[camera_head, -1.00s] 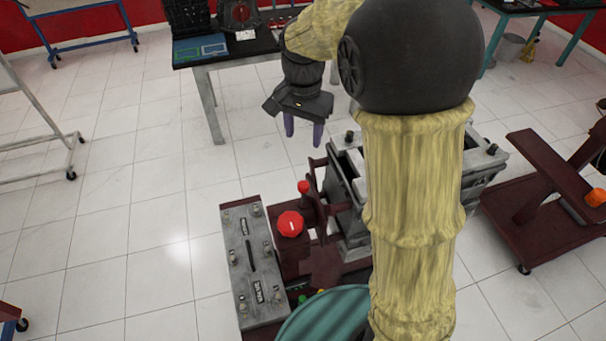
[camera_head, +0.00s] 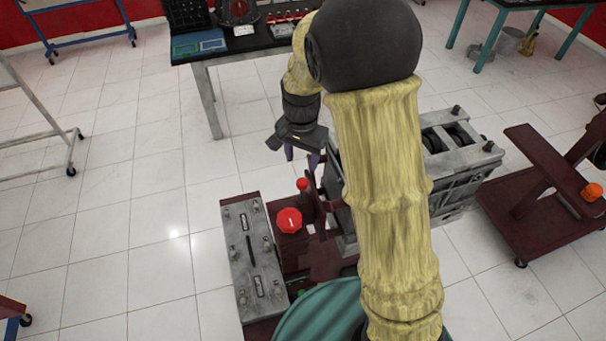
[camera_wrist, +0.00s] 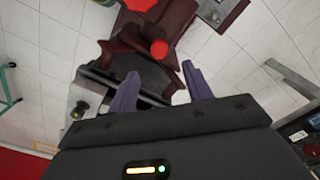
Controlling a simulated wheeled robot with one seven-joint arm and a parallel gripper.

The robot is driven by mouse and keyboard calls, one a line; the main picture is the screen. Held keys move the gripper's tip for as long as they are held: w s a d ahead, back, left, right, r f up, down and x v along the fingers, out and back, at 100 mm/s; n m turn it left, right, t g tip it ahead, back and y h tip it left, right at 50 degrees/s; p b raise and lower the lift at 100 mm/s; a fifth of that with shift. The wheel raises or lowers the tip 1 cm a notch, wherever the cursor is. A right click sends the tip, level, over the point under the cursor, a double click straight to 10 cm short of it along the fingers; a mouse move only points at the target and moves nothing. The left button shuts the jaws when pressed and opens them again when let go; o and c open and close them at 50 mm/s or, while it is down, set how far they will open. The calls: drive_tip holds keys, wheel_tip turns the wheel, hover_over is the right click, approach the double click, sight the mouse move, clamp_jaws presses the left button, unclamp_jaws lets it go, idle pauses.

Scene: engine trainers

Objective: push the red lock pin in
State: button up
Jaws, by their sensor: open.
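A small red cylindrical piece (camera_head: 302,184), which looks like the lock pin, sits on the dark red engine stand (camera_head: 322,262). A larger red octagonal knob (camera_head: 289,220) sits just in front of it. In the wrist view the red pin end (camera_wrist: 159,48) shows beyond my fingertips, between their lines. My gripper (camera_head: 301,157) is open and empty, just above and behind the pin in the head view. Its two purple fingers (camera_wrist: 162,82) are spread apart in the wrist view. I see no contact with the pin. How far the pin is in cannot be told.
A grey engine block (camera_head: 455,165) stands right of the pin, partly behind my arm. A grey control panel (camera_head: 250,255) lies left of the stand. A dark bench (camera_head: 255,45) is at the back. Another dark red stand (camera_head: 535,220) is at right.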

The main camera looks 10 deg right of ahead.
sight(303, 181)
wheel_tip(303, 181, down, 8)
drive_tip(key=shift+f+p, duration=0.2)
drive_tip(key=shift+p, duration=0.75)
drive_tip(key=shift+d, duration=0.1)
